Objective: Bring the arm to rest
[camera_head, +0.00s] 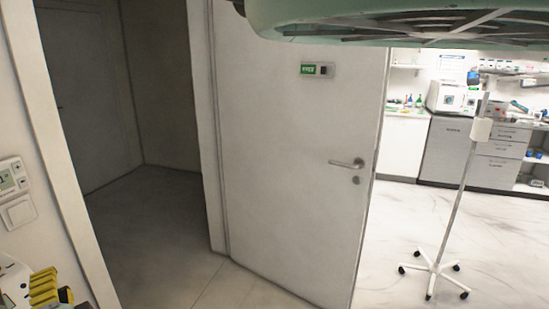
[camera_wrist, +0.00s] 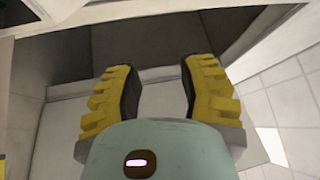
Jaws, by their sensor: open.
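My gripper (camera_wrist: 158,92) shows in the wrist view with its two yellow, ribbed fingers apart. Nothing is between them, and only pale and dark room surfaces show behind. In the head view, a small part of my gripper's yellow fingers (camera_head: 46,288) shows at the lower left corner; most of it is cut off by the frame. It is near the wall at the left, and I cannot tell the exact gap.
A white door (camera_head: 290,150) with a lever handle (camera_head: 347,163) stands open beside a dim doorway. A wheeled stand (camera_head: 456,205) is on the pale floor (camera_head: 395,235) at right. Cabinets (camera_head: 447,150) line the back. A thermostat (camera_head: 12,177) is on the left wall.

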